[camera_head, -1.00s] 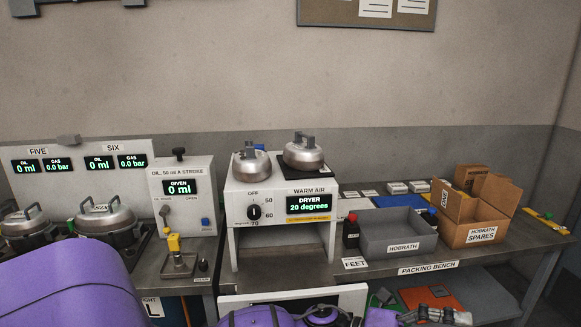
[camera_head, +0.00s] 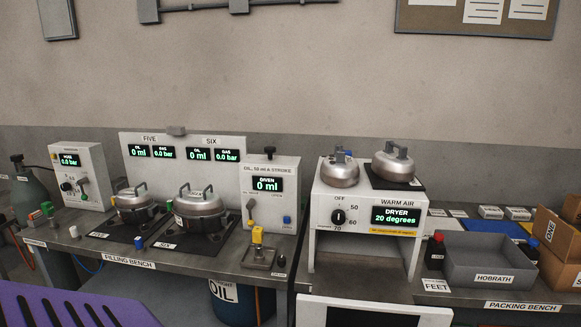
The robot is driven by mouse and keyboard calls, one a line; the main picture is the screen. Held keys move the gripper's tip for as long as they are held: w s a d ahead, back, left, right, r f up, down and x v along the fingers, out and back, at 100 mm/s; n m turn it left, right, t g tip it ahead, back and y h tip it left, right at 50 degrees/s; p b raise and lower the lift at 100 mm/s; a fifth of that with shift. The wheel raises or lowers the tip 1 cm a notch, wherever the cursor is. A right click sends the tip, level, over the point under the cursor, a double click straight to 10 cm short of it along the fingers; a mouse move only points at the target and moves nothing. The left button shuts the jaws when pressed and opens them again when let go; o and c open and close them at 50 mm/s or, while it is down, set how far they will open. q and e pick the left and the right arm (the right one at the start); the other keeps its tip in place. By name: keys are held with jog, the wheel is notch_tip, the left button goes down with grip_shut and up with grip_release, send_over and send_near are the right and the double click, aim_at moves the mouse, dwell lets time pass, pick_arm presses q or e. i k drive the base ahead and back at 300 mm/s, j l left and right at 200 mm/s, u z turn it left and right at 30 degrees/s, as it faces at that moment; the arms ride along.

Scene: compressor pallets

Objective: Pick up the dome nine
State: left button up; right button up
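Two silver domes with grey handles sit on top of the white dryer: the left dome (camera_head: 340,170) and the right dome (camera_head: 393,164), which stands on a dark pad. I cannot read a nine on either one. Two more silver lidded vessels, the left one (camera_head: 136,203) and the right one (camera_head: 199,208), stand on the filling bench at stations five and six. Neither of my grippers shows in the view now.
The dryer (camera_head: 325,209) has an open bay below its dial. The filling bench (camera_head: 150,262) carries a gas panel (camera_head: 82,172), an oil unit (camera_head: 272,208) and a yellow-topped fitting (camera_head: 257,236). A grey Hobrath tray (camera_head: 488,276) and cardboard boxes (camera_head: 553,233) stand at right.

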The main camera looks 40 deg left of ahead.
aim_at(339, 169)
jog(key=i+j+u, duration=0.15)
jog(key=u, duration=0.25)
jog(key=i+j+u, duration=0.1)
jog(key=i+u, duration=0.15)
jog(key=u, duration=0.15)
jog(key=i+u, duration=0.2)
jog(key=u, duration=0.2)
jog(key=i, duration=0.55)
